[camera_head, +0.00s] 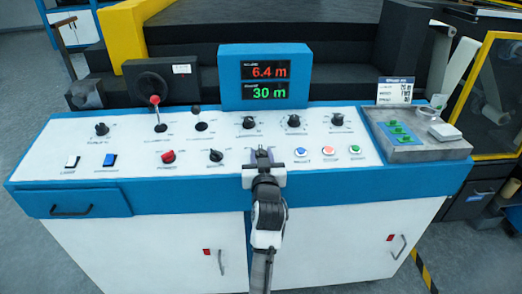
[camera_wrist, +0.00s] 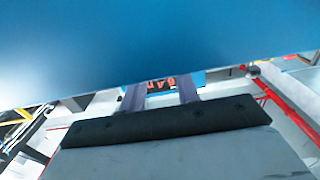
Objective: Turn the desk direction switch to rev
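The blue and white control desk (camera_head: 150,190) carries several black rotary knobs. Their labels are too small to read, so I cannot tell which one is the direction switch or where it points. One black knob (camera_head: 216,155) sits in the front row, left of my gripper. Other black knobs stand in the back row, including one (camera_head: 249,122) behind my gripper. My gripper (camera_head: 262,154) is over the front middle of the panel. In the wrist view its two fingers (camera_wrist: 160,95) are apart with nothing held between them; a blue surface hides the upper part of that view.
A display (camera_head: 266,80) reads 6.4 m and 30 m. Two levers (camera_head: 155,107) stand at the back left. A red knob (camera_head: 168,156) is front left. Blue, red and green buttons (camera_head: 328,149) lie right of my gripper, then a grey tray (camera_head: 405,155).

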